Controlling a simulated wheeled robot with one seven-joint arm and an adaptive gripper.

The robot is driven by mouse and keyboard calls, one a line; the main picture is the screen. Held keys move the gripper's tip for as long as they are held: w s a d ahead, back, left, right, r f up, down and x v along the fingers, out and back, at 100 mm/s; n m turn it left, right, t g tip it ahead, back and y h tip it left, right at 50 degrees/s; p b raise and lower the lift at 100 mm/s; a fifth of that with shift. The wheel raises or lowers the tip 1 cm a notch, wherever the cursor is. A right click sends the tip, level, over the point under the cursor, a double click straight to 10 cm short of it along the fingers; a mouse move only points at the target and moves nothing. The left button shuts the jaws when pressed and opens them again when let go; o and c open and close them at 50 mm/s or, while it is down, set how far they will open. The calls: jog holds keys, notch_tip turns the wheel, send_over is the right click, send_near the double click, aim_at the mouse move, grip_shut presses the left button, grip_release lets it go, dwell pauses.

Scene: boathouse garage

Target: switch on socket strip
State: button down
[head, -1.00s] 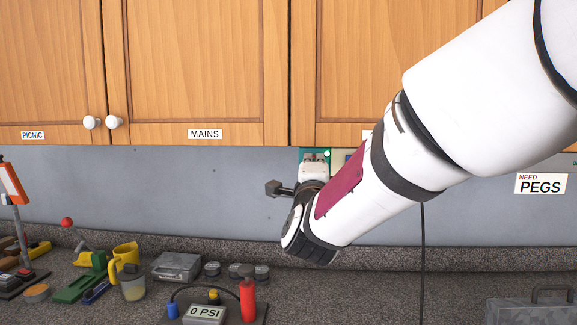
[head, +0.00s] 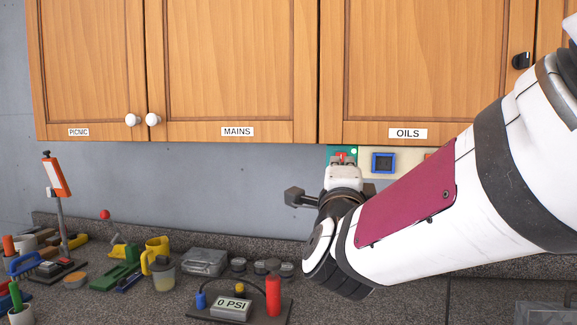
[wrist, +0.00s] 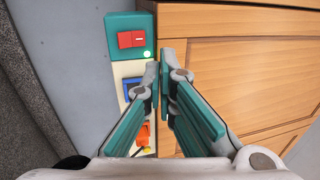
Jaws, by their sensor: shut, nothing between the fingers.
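The socket strip (head: 410,160) is fixed to the wall under the cabinets. Its teal end block carries a red rocker switch (wrist: 131,39), with a small bright green light (wrist: 147,54) beside it. A blue-framed socket (wrist: 130,86) and an orange part (wrist: 143,135) sit farther along the strip. My gripper (wrist: 164,68) is shut and empty. In the wrist view its fingertips are to the right of the strip and below the switch, apart from it in the picture; contact cannot be told. In the head view my gripper and arm hide part of the strip.
Wooden cabinets (head: 235,65) hang directly above the strip. The wall left of the strip is mostly bare.

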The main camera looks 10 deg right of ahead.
jog(key=shift+s+a, duration=0.2)
jog(key=shift+s, duration=0.45)
jog(key=shift+s+a, duration=0.2)
jog(key=shift+s, duration=0.4)
